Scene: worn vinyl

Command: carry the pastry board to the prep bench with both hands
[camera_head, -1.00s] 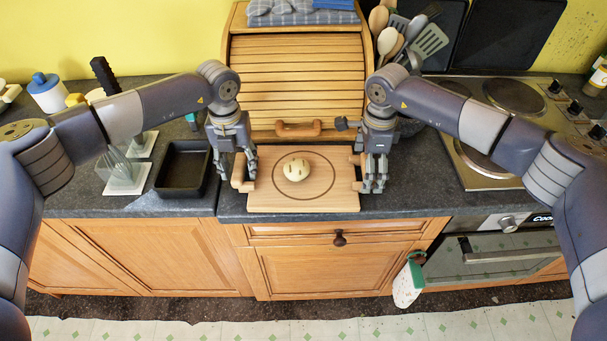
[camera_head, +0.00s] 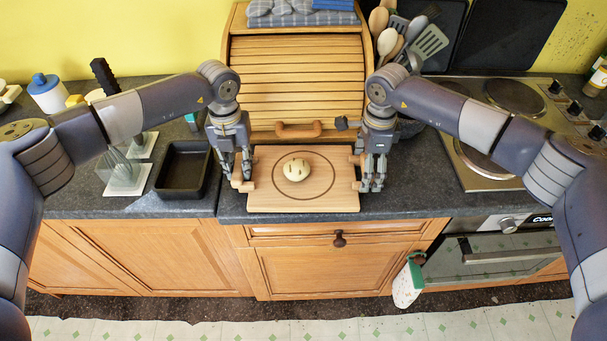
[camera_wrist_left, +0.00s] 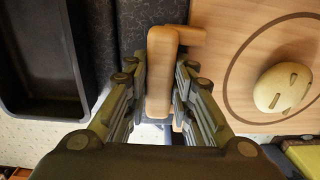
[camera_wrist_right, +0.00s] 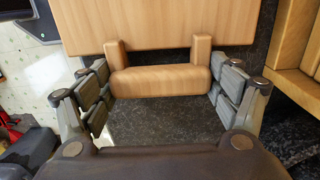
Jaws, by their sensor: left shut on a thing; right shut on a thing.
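The pastry board (camera_head: 330,201), pale wood with a dark ring, lies flat on the dark counter in front of the bread box. A cream, slotted round bun (camera_head: 297,169) sits on it inside the ring. My left gripper (camera_head: 241,178) is shut on the board's left handle, and the left wrist view shows this handle (camera_wrist_left: 160,75) between the fingers. My right gripper (camera_head: 373,181) is shut on the right handle. In the right wrist view that handle (camera_wrist_right: 160,82) lies between the fingers, near its two ends.
The wooden bread box (camera_head: 296,82) is close behind. A hob (camera_head: 490,150) is at the right. The counter's front edge is just before the board.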

